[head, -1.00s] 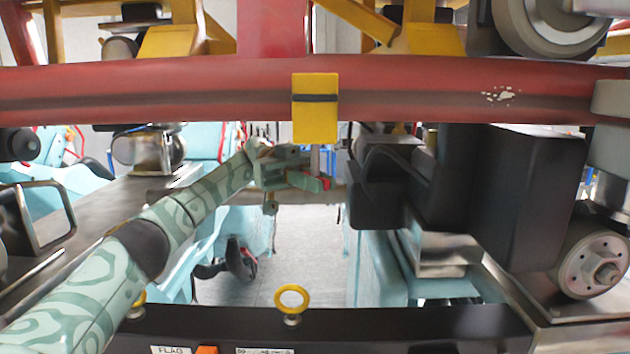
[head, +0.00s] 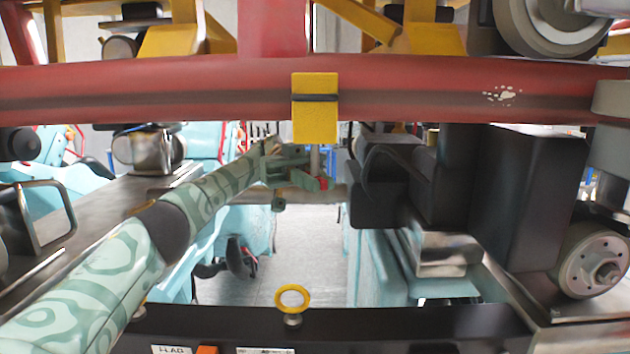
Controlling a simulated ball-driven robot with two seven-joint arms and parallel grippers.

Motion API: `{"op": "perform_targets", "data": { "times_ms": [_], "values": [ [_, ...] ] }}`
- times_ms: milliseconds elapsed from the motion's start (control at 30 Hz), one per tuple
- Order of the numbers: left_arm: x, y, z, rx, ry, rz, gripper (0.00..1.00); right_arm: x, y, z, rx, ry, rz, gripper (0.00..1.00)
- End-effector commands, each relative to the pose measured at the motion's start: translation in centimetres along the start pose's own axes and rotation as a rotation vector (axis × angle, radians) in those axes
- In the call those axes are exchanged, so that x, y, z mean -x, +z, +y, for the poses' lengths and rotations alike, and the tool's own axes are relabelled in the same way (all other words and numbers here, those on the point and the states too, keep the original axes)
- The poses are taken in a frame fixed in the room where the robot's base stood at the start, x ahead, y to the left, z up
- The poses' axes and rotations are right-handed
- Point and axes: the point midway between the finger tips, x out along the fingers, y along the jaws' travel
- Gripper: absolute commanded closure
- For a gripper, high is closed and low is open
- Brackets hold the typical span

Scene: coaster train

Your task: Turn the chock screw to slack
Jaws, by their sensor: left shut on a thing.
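A yellow chock (head: 315,108) with a dark band sits around the red rail (head: 160,92) in the middle of the head view. The chock screw shows as a short grey shaft (head: 315,158) hanging straight down beneath the chock. A small red piece (head: 323,183) shows at its lower end. My left gripper (head: 311,182), patterned green, reaches in from the left below the chock. Its jaws are shut on the lower end of the screw. The fingers hide most of the gripped part. My right gripper is not in view.
Black boxes (head: 525,195) stand close to the right of the screw. A yellow ring (head: 292,297) stands on the dark front bar (head: 400,325). Below the gripper, the gap down to the grey floor (head: 310,250) is open.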

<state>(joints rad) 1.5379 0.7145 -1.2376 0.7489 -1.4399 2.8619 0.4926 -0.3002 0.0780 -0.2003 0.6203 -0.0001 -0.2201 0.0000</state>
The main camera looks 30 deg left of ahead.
Motion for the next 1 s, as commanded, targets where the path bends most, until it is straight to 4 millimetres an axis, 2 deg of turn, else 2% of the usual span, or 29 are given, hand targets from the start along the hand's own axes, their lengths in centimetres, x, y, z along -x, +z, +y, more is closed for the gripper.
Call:
{"op": "perform_targets", "data": {
  "times_ms": [33,67,100,133,667,1000],
  "values": [
    [0.0,0.08,-0.01,0.001,0.0,0.0,1.0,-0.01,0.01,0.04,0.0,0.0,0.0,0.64],
    [0.0,0.08,-0.01,0.001,0.0,0.0,0.82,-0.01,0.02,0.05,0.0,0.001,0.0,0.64],
    [0.0,0.09,-0.01,0.001,0.0,0.0,0.71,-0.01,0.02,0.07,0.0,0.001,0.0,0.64],
    [0.0,0.09,-0.01,0.001,0.0,-0.001,0.67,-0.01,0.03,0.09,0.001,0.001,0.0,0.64],
    [0.03,0.15,0.07,-0.001,-0.043,0.001,0.67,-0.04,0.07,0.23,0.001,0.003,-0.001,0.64],
    [0.01,0.14,0.18,0.0,-0.271,0.0,0.67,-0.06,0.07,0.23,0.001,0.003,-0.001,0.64]
  ]
}}
